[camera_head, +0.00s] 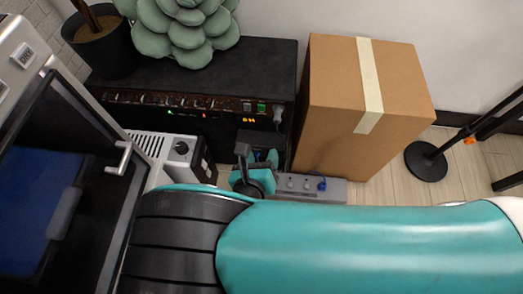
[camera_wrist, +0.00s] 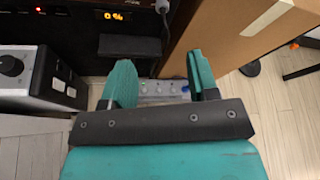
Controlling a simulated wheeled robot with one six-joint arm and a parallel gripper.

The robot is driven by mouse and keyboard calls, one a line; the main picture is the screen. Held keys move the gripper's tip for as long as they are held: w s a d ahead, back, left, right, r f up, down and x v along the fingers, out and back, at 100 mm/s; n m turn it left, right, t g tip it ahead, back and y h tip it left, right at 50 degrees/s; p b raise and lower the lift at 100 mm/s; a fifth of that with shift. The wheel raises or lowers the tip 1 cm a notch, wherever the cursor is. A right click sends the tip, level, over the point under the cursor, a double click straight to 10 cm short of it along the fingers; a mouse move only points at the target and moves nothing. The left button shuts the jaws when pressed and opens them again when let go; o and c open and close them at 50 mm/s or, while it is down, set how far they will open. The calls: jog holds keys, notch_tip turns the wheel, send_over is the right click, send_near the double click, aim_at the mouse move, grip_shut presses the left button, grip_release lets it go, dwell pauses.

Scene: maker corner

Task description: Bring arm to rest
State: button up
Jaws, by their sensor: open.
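My gripper (camera_wrist: 161,88) is open in the wrist view, its two teal fingers apart with nothing between them. Beyond the fingers a grey panel (camera_wrist: 160,88) with small knobs and a blue piece shows low near the floor. In the head view my gripper (camera_head: 258,165) is partly hidden behind my own teal and black arm, which spans the bottom of the picture. It is in front of the black amplifier-like unit, close to the grey panel (camera_head: 310,188).
A black unit (camera_head: 240,75) with a plant on top stands behind. A cardboard box (camera_head: 330,120) stands to its right. A white device (camera_head: 155,145) and a glass-doored cabinet (camera_head: 122,160) are on the left. A black stand base (camera_head: 426,161) is at right on the wooden floor.

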jog(key=shift+s+r, duration=0.15)
jog(key=shift+s, duration=0.25)
jog(key=shift+d, duration=0.1)
